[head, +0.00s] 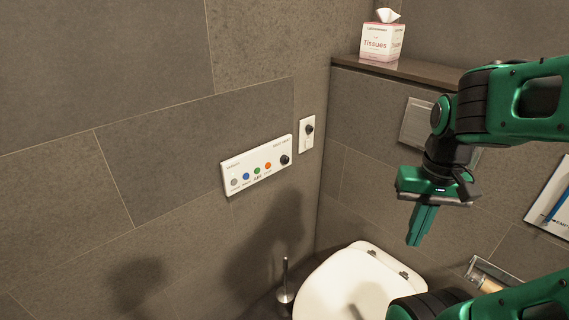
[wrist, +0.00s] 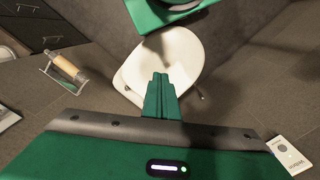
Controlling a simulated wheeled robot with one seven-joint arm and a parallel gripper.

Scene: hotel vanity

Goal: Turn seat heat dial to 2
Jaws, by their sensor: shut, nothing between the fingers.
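The seat heat dial (head: 285,160) is a small black knob at the right end of a white control panel (head: 228,168) on the left wall. The panel also carries several coloured buttons; its printed numbers are too small to read. My gripper (head: 416,240) is shut and empty, pointing down, to the right of the panel and well apart from it. In the wrist view my gripper (wrist: 159,78) shows its fingers together above the toilet.
A small white plate with a black knob (head: 309,129) is beside the panel. The toilet (head: 350,290) stands below, with a brush (head: 285,282) at its left. A tissue box (head: 382,42) sits on the ledge (head: 430,71). A paper holder (head: 487,274) is at right. Space before the panel is clear.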

